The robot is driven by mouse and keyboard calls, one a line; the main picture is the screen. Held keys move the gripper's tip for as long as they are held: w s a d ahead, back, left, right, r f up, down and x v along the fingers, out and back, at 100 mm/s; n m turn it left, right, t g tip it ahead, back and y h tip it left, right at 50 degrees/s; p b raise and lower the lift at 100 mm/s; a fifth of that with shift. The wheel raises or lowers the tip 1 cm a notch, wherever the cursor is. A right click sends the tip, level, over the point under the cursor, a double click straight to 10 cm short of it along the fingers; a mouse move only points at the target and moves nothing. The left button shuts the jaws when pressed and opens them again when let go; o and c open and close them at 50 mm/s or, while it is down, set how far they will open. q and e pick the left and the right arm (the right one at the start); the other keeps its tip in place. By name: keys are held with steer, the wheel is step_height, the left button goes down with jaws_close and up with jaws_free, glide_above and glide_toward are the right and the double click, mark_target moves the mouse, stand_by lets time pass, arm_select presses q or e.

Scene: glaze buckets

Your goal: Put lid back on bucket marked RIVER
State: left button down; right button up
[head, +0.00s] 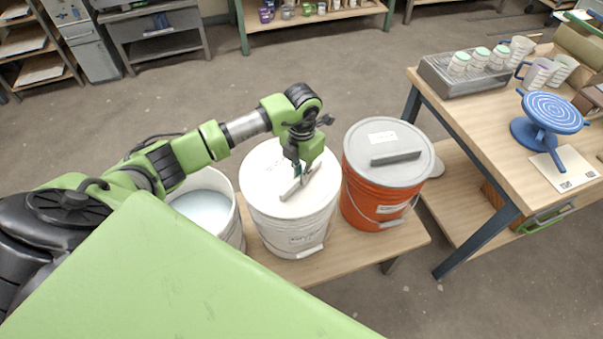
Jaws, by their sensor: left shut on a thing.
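My left gripper (299,170) is shut on the bar handle (296,190) of a white round lid (262,182). The lid is over the middle white bucket (290,235); whether it rests on the rim or is slightly raised I cannot tell. A white bucket on the left (233,230) is open, with pale bluish glaze (204,211) inside; my arm and body hide part of it. An orange bucket (364,207) on the right wears a grey lid (387,150). The labels are too small to read surely. My right gripper is out of view.
The buckets stand in a row on a low wooden bench (405,237). A worktable (485,125) at the right holds a blue banding wheel (548,112), cups and a grey rack (475,80). Shelves line the back. The floor between is clear.

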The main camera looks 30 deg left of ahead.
arm_select(q)
steer(key=shift+f+b, duration=0.5)
steer(key=shift+b, duration=0.05)
stand_by(1.1)
stand_by(0.3)
steer(key=c, duration=2.1)
jaws_free()
steer(key=o, duration=0.5)
steer(key=shift+r+p, duration=2.35)
steer(key=shift+r, duration=1.15)
